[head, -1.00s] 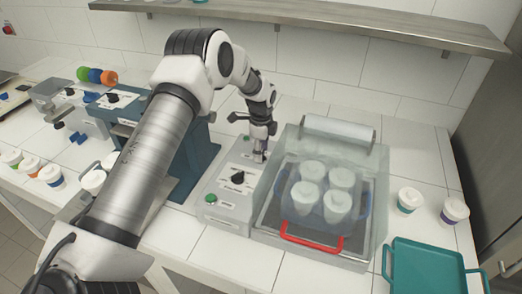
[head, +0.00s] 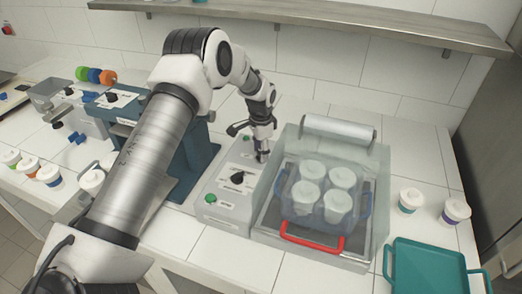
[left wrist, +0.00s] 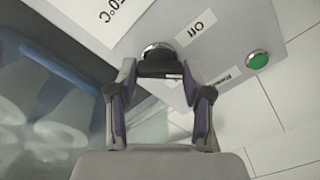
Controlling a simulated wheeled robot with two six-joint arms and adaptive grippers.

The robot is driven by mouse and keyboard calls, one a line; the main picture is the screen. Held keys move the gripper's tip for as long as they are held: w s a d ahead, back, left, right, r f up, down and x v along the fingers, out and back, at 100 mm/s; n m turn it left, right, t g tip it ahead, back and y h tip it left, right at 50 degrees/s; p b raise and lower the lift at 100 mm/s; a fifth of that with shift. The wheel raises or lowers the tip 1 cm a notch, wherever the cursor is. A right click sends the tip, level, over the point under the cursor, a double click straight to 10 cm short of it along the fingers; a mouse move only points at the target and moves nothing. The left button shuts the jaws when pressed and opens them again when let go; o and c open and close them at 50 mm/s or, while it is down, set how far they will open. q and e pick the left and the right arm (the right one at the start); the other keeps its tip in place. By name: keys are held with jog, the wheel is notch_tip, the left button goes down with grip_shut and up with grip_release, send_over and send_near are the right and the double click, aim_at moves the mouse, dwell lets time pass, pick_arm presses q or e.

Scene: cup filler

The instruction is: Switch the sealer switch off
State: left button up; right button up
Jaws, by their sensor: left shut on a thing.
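The sealer's control panel (head: 232,200) is a light grey box left of the clear-lidded sealer tray area. My left gripper (head: 262,152) points down at the far end of this panel. In the left wrist view my left gripper (left wrist: 157,72) is shut on the sealer switch (left wrist: 158,52), a dark knob with a silver ring, a finger on each side. A small white label (left wrist: 195,27) sits beside the switch. The switch's exact angle is hard to tell, as the fingers partly hide it.
A black dial (head: 237,178) and a green button (head: 210,198) are on the panel. The sealer (head: 262,213) holds several white cups under a clear cover with a red handle (head: 312,240). A teal tray (head: 428,268) and two cups stand at right.

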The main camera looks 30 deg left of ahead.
pick_arm(q)
jog(key=n, duration=0.4)
jog(key=shift+s+f+n, duration=0.2)
jog(key=shift+n, duration=0.1)
jog(key=n, duration=0.4)
jog(key=shift+n+p, duration=0.3)
jog(key=o, duration=1.2)
jog(key=shift+c, duration=0.2)
jog(key=shift+w, duration=0.15)
jog(key=shift+r, duration=0.1)
jog(key=shift+r, duration=0.5)
notch_tip(320, 180, up, 11)
